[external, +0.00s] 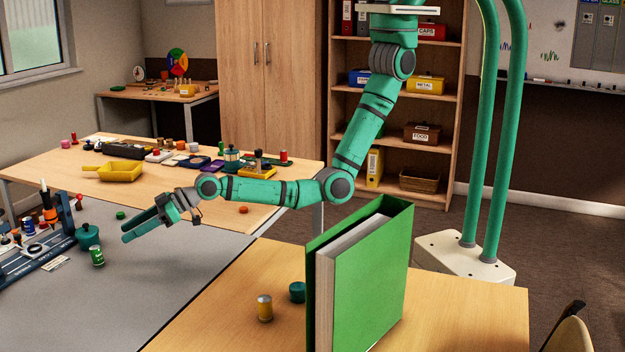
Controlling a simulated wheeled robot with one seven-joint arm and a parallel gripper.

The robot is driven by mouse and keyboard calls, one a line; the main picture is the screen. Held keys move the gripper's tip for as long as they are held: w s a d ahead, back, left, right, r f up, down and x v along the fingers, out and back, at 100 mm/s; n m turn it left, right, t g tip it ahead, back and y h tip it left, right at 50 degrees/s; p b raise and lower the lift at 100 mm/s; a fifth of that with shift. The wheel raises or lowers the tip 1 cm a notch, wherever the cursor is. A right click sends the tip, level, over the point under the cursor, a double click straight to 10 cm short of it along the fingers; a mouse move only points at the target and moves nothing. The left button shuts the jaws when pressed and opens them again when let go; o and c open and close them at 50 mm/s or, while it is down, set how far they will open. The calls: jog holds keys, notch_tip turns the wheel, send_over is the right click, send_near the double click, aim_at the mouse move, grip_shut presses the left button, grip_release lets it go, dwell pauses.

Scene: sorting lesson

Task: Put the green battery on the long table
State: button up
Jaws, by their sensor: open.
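A small upright green cylinder with a pale band (97,256), which looks like the green battery, stands on the grey tabletop (170,290) at the left. My gripper (124,233) is open with nothing seen between its fingers. It points left, up and to the right of the green cylinder in the picture, and apart from it. A long wooden table (50,169) stands behind the grey top, with many small objects on it; this looks like the long table. My forearm hides part of its right end.
A teal pot (88,236) stands close behind the green cylinder, beside a dark blue rack (66,216). A green disc (120,215) lies near my gripper. A yellow scoop (120,172) lies on the long table. A large green binder (370,275) stands on the front wooden desk. The grey top's middle is clear.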

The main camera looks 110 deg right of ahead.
aim_at(97, 255)
jog(key=shift+s+d+r, duration=0.15)
jog(key=shift+x, duration=5.4)
jog(key=shift+c, duration=0.2)
grip_shut()
